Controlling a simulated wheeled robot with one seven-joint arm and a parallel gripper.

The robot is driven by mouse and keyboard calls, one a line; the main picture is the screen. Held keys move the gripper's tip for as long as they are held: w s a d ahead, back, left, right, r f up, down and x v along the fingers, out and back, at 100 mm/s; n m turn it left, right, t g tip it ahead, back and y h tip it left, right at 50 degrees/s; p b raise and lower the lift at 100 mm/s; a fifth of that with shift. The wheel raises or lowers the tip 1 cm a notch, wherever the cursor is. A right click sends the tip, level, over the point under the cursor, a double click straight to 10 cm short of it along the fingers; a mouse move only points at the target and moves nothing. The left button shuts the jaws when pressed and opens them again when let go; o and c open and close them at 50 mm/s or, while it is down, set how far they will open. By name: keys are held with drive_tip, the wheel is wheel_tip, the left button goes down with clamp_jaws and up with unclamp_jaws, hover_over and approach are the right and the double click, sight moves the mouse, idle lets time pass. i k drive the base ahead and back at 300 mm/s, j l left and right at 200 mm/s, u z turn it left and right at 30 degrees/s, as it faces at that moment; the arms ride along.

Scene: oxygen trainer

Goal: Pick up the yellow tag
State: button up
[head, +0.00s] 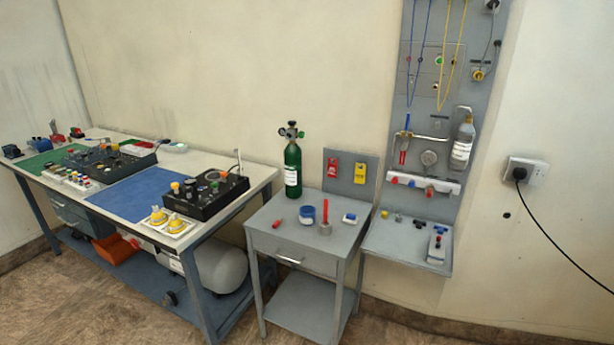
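The yellow tag (360,173) hangs on a small grey upright panel (345,184) at the back of a small grey side table (265,232). A red tag (333,169) hangs to its left on the same panel, with a gap between them. Nothing covers the yellow tag in the head view. My gripper is not in view.
A green oxygen cylinder (292,168) stands left of the panel. A grey tool board (443,120) with a shelf is at right; a long workbench (262,178) is at left.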

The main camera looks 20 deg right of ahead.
sight(359, 174)
drive_tip(key=i+l+z, duration=0.1)
drive_tip(key=i+z, duration=0.5)
drive_tip(key=i+j+z, duration=0.25)
drive_tip(key=i+j, duration=0.15)
drive_tip(key=j, duration=0.25)
drive_tip(key=i+j+z, duration=0.25)
drive_tip(key=j, duration=0.45)
drive_tip(key=i+j+z, duration=0.25)
drive_tip(key=j, duration=0.5)
drive_tip(key=i+j+z, duration=0.15)
drive_tip(key=j, duration=0.25)
drive_tip(key=i+j+z, duration=0.1)
drive_tip(key=j, duration=0.3)
drive_tip(key=i, duration=0.05)
